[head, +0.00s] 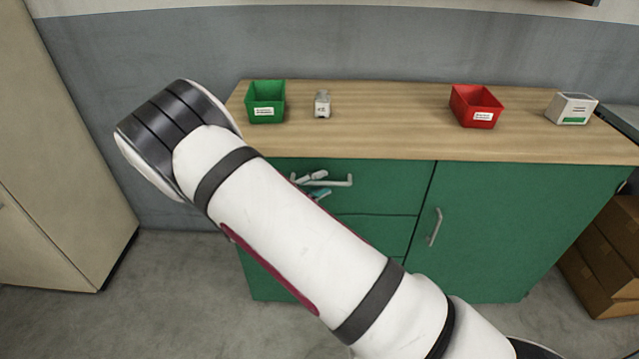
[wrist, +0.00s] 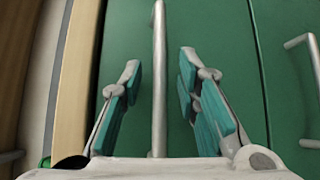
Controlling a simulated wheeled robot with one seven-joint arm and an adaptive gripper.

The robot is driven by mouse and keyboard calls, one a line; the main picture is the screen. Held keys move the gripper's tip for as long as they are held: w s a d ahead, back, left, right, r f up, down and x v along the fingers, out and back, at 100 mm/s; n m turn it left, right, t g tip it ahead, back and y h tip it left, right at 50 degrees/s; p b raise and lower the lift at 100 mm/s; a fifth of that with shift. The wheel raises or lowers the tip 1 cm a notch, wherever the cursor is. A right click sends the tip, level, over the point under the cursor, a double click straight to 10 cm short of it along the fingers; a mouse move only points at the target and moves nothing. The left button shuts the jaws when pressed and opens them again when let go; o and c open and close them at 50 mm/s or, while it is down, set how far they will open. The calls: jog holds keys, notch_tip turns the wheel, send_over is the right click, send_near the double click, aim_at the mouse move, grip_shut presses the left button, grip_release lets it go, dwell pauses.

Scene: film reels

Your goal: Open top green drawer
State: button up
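The top green drawer (head: 390,185) sits under the left part of the wooden counter, and its front shows no gap in the head view. Its pale bar handle (head: 340,183) also shows in the wrist view (wrist: 158,70), running lengthwise between my two fingers. My gripper (head: 314,186) is at the left part of the handle, mostly hidden behind my arm in the head view. In the wrist view my gripper (wrist: 159,75) is open, with teal-padded fingers either side of the handle and gaps between pads and bar.
A green bin (head: 266,103), a small pale item (head: 322,104), a red bin (head: 476,106) and a white box (head: 571,108) stand on the counter (head: 390,135). A green cupboard door (head: 480,220) is at right. Cardboard boxes (head: 610,260) stand beyond it.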

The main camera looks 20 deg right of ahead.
jog(key=shift+w+d, duration=0.2)
jog(key=shift+d, duration=0.15)
jog(key=shift+c, duration=0.6)
grip_shut()
jog(key=s+a+p, duration=0.4)
jog(key=s+p, duration=0.1)
jog(key=s, duration=0.9)
jog(key=s+a+p, duration=0.5)
jog(key=s, duration=0.8)
jog(key=shift+s, duration=0.35)
